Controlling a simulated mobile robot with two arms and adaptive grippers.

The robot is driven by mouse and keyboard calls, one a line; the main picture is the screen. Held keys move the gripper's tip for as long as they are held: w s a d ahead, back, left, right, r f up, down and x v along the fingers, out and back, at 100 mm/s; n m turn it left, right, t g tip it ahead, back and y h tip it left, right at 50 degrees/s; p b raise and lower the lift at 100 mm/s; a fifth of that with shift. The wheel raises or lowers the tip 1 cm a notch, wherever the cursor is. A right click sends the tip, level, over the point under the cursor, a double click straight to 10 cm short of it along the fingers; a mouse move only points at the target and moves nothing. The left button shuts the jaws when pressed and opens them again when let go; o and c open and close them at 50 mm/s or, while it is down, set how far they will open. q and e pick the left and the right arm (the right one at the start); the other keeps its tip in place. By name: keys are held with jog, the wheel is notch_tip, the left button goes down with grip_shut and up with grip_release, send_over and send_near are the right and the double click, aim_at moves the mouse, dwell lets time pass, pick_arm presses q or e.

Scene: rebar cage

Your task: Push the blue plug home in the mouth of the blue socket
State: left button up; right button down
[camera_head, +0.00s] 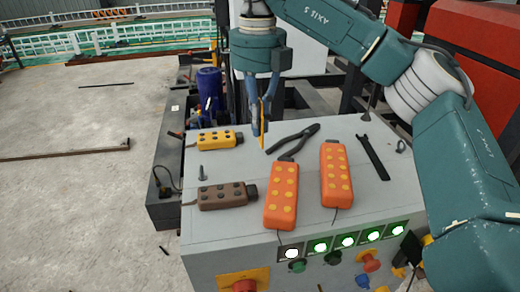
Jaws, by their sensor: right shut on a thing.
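My right gripper (260,130) points down over the back of the grey cabinet top, its arm coming in from the right. It is shut on a thin, upright yellow-orange piece (262,122), whose lower end shows between and below the fingers. I cannot make out a blue plug or a blue socket mouth for certain. A blue cylinder (208,82) stands behind the cabinet, left of the gripper. A small blue knob (362,281) is on the cabinet's front. My left gripper is not in view.
On the cabinet top (374,213) lie a yellow pendant (214,141), a brown pendant (222,196), two orange pendants (281,202) (336,170), black pliers (292,139) and a black wrench (373,157). A small bolt (201,173) stands at left. Lit buttons line the front.

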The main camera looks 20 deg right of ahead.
notch_tip(320, 180, down, 3)
jog(key=shift+p, duration=0.3)
jog(key=shift+s+f, duration=0.15)
jog(key=shift+f, duration=0.05)
notch_tip(320, 180, down, 3)
jog(key=shift+f+p, duration=0.1)
jog(key=shift+p, duration=0.6)
jog(key=shift+f, duration=0.15)
jog(key=shift+a+f, duration=0.1)
jog(key=c, duration=1.9)
grip_release()
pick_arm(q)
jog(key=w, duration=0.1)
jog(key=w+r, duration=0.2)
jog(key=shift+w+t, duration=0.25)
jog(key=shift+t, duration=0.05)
pick_arm(e)
jog(key=shift+o, duration=0.2)
